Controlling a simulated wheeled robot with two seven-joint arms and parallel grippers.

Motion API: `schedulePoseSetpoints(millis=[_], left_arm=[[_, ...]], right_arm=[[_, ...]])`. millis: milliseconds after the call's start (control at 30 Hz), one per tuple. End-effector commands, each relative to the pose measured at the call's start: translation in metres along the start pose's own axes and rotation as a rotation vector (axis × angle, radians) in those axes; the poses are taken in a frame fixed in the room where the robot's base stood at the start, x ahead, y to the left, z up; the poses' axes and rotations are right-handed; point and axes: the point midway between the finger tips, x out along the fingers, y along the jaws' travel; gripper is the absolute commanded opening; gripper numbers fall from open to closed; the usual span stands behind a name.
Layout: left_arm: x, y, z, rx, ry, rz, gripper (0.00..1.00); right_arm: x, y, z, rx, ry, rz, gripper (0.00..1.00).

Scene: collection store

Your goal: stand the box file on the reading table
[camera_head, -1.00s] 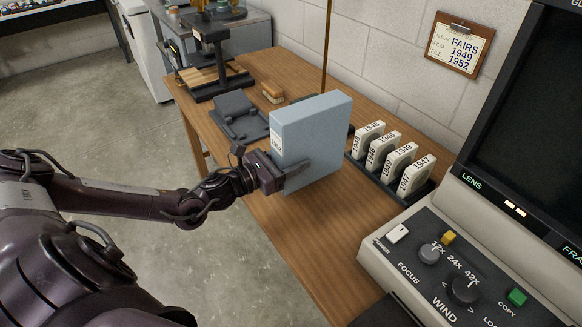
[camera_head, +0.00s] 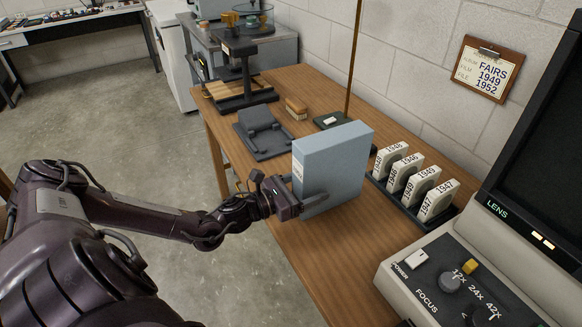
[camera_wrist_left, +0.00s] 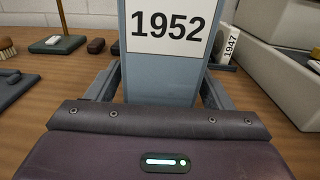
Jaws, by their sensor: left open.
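The box file (camera_head: 335,165) is a light blue-grey upright box on the wooden reading table (camera_head: 285,240), left of the rack of labelled boxes. Its spine label reads 1952 in the left wrist view (camera_wrist_left: 167,32). My left gripper (camera_head: 312,203) is at the spine end of the box file, low down. It is open, with one finger along each side of the box; in the left wrist view the fingers (camera_wrist_left: 160,92) show small gaps beside it. The base of the box is partly hidden by the gripper. My right gripper is not in view.
A black rack (camera_head: 410,208) of small boxes labelled 1946 to 1949 stands close right. A microfilm reader (camera_head: 465,275) is at the front right. A dark cradle (camera_head: 263,134), a brush (camera_head: 296,108) and a stand (camera_head: 243,80) lie behind. The table's front left is clear.

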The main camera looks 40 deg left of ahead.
Motion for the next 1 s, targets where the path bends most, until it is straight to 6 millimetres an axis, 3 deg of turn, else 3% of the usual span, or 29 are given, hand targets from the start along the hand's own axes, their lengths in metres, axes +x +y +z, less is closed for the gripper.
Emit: schedulePoseSetpoints(millis=[300, 500, 700, 1000], left_arm=[[-0.066, 0.000, -0.002, 0.002, 0.008, -0.001, 0.74], [-0.098, 0.000, -0.001, 0.000, 0.004, -0.001, 0.74], [-0.110, 0.000, 0.000, 0.001, 0.001, -0.002, 0.74], [-0.110, 0.000, 0.000, 0.001, 0.000, -0.002, 0.74]], right_arm=[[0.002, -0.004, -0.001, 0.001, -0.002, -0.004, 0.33], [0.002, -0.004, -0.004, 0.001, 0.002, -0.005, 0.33], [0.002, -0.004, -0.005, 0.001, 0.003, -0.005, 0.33], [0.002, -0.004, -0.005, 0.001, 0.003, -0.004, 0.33]])
